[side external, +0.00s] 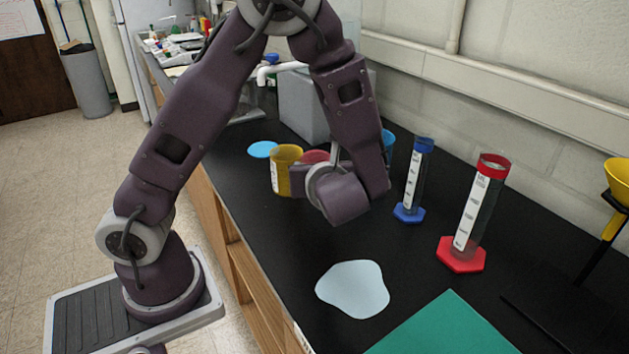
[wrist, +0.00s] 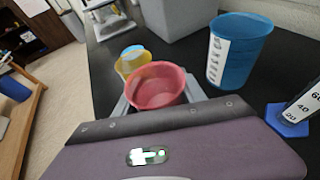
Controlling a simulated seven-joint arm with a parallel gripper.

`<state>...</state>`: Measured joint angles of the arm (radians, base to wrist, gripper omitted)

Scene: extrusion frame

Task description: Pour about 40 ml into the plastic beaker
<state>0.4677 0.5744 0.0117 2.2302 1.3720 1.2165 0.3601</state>
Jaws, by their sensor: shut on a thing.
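My gripper (wrist: 158,98) is shut on a red cup (wrist: 157,84), with a grey finger on each side of it. The cup looks upright, and its inside shows plain red with no clear liquid level. In the side view the red cup (side external: 315,156) is mostly hidden behind my wrist. A yellow beaker (side external: 284,172) with a white scale label stands close beside it; it shows just beyond the cup in the wrist view (wrist: 124,67). A blue beaker (wrist: 238,52) with a white scale stands to the right, mostly hidden by my arm in the side view. Which one is the plastic beaker is unclear.
A blue-based cylinder (side external: 412,180) and a red-based cylinder (side external: 467,212) stand to the right. A grey box (side external: 303,107) is behind. A pale blue flat patch (side external: 353,289) and a green mat (side external: 445,328) lie in front. A yellow funnel (side external: 619,182) is far right.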

